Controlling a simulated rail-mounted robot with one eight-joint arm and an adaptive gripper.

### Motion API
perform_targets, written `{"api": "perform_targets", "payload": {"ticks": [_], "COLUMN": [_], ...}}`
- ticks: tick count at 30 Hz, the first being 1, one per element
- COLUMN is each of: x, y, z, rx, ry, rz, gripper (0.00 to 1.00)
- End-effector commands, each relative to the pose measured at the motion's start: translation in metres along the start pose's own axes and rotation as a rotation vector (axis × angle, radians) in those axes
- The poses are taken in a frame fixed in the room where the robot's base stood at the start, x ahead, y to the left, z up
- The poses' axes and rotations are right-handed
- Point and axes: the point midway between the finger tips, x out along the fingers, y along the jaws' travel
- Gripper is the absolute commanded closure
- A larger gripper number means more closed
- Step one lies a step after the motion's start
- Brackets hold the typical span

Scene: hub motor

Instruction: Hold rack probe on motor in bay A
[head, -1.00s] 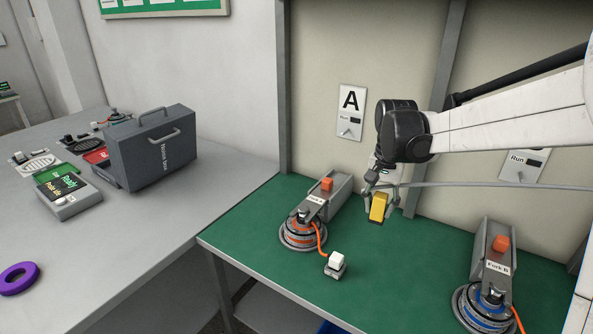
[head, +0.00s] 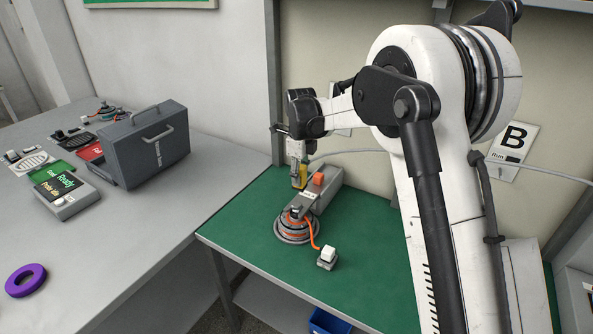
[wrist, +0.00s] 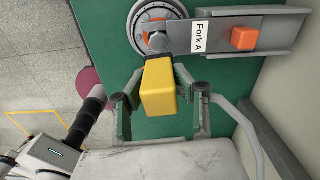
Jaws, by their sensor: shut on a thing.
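My gripper (head: 298,168) is shut on the yellow probe (head: 301,178). The yellow block of the probe (wrist: 165,92) shows between the fingers in the wrist view. In the head view, the probe is just behind and left of the orange block on Fork A. The bay A motor (head: 294,226) is a round grey hub with orange rings, seated at the front end of the grey Fork A (head: 325,192). In the wrist view the motor (wrist: 150,20) is partly cut off at the top, beyond the probe. I cannot tell whether the probe touches anything.
An orange cable runs from the motor to a small white-topped block (head: 327,255) on the green bench (head: 367,285). A grey case (head: 148,148), a readout box (head: 64,192) and a purple ring (head: 25,280) lie on the left table. My arm hides bay B's bench.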

Motion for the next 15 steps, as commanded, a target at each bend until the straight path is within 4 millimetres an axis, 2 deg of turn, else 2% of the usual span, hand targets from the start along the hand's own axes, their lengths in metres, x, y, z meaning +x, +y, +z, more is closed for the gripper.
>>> {"api": "perform_targets", "payload": {"ticks": [5,15], "x": [0.002,0.019], "y": [0.001,0.001], "z": [0.011,0.011], "rx": [0.077,0.084], "ry": [0.0,0.0], "rz": [0.0,0.0], "gripper": [1.0,1.0]}}
